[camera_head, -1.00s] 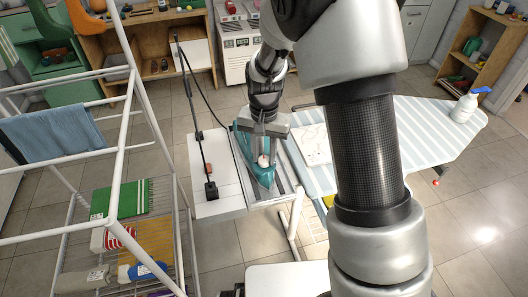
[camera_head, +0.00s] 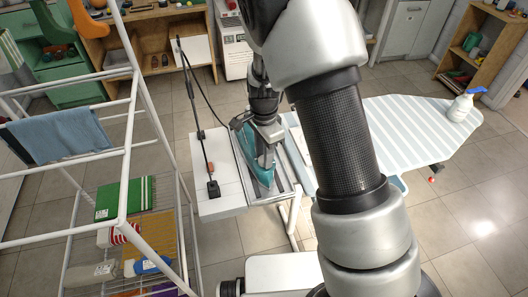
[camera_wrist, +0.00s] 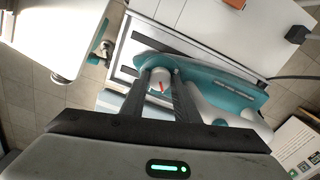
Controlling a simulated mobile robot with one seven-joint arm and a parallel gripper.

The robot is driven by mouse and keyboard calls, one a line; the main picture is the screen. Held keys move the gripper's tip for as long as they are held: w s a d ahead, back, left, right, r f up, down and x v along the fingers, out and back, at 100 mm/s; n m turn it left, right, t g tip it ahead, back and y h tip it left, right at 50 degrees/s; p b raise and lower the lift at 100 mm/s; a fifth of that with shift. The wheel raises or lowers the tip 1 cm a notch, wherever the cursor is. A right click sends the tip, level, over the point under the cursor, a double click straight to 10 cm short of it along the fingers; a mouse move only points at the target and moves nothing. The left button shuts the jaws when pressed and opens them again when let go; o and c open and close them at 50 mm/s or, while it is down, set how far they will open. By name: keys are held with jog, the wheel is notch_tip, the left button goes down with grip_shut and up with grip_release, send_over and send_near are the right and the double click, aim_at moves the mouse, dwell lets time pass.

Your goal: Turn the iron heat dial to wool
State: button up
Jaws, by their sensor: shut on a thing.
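The teal and white iron (camera_head: 259,174) rests on the metal rest at the left end of the ironing board. It also fills the middle of the wrist view (camera_wrist: 225,86). Its round white heat dial (camera_wrist: 161,79) bears a red mark, which is tilted in the wrist view. My gripper (camera_head: 265,163) reaches down to the iron from above. In the wrist view my gripper (camera_wrist: 161,82) is shut on the dial, one finger on each side. The fabric labels, including wool, cannot be read. In the head view the fingers hide the dial.
The striped ironing board (camera_head: 425,125) extends right, with a spray bottle (camera_head: 462,105) on it. A white panel (camera_head: 213,177) with a black cord holder stands left of the iron. A drying rack (camera_head: 126,150) with a blue towel (camera_head: 55,132) stands farther left.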

jog(key=shift+m, duration=0.3)
jog(key=o, duration=1)
jog(key=shift+o, duration=0.2)
